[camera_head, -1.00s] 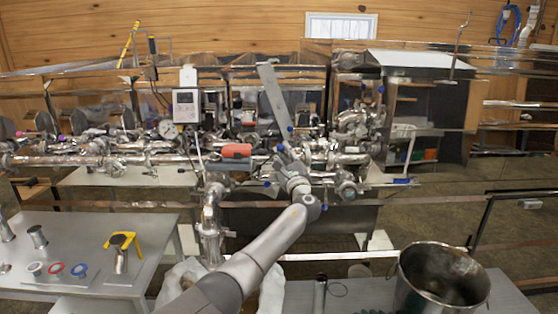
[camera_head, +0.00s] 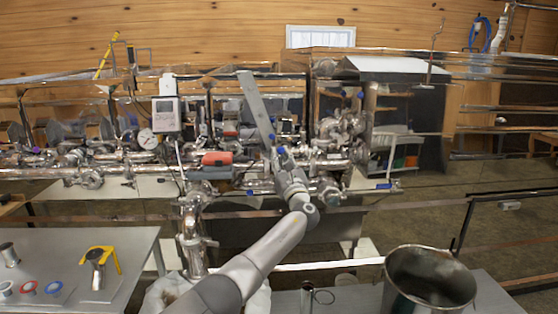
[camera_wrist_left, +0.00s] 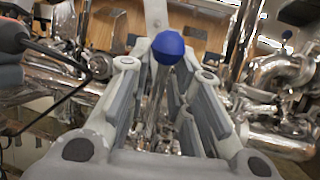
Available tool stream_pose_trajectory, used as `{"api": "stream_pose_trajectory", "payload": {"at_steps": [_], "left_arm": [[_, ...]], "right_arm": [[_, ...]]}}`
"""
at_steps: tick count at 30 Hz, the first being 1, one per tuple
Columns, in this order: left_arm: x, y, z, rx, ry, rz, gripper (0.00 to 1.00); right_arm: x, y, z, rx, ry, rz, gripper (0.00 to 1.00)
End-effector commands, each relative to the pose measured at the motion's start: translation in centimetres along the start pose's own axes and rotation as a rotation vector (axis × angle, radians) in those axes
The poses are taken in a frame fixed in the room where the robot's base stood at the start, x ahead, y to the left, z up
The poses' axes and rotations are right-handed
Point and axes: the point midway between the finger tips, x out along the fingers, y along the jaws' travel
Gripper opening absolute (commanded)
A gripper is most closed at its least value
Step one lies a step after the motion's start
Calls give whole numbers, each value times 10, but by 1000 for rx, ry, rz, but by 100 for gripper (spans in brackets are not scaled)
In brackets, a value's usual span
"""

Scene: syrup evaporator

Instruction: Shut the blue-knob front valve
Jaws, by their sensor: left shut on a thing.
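The blue knob (camera_wrist_left: 168,47) is a faceted ball on the end of a thin metal rod in the left wrist view. It stands between the fingers of my left gripper (camera_wrist_left: 165,95), near their tips, with the rod running down between them. In the head view my left gripper (camera_head: 279,158) reaches in among the shiny pipework, shut on the blue-knob handle. A small blue spot (camera_head: 272,136) shows just beyond its fingertips. The valve body behind the gripper is mostly hidden. My right gripper is not in view.
A long flat metal bar (camera_head: 256,106) slants up just behind the gripper. A red-grey handle (camera_head: 217,158) lies to its left. A blue-tipped lever (camera_head: 385,185) is to the right. A steel pot (camera_head: 430,283) stands in front at the right, and a grey table (camera_head: 75,255) at the left.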

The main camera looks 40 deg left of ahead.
Motion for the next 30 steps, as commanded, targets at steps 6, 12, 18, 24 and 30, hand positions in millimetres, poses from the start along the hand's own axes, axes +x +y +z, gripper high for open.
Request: {"api": "stream_pose_trajectory", "payload": {"at_steps": [6, 12, 18, 24, 30], "left_arm": [[1, -1, 3, 1, -6, -3, 0], [0, -2, 3, 0, -5, -3, 30], [0, -1, 2, 0, -3, -2, 42], [0, -1, 1, 0, -2, -2, 42], [-12, -1, 0, -1, -2, -3, 42]], "right_arm": [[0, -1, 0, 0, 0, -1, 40], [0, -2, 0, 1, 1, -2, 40], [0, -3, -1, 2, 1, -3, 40], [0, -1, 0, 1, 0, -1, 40], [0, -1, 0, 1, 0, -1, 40]]}}
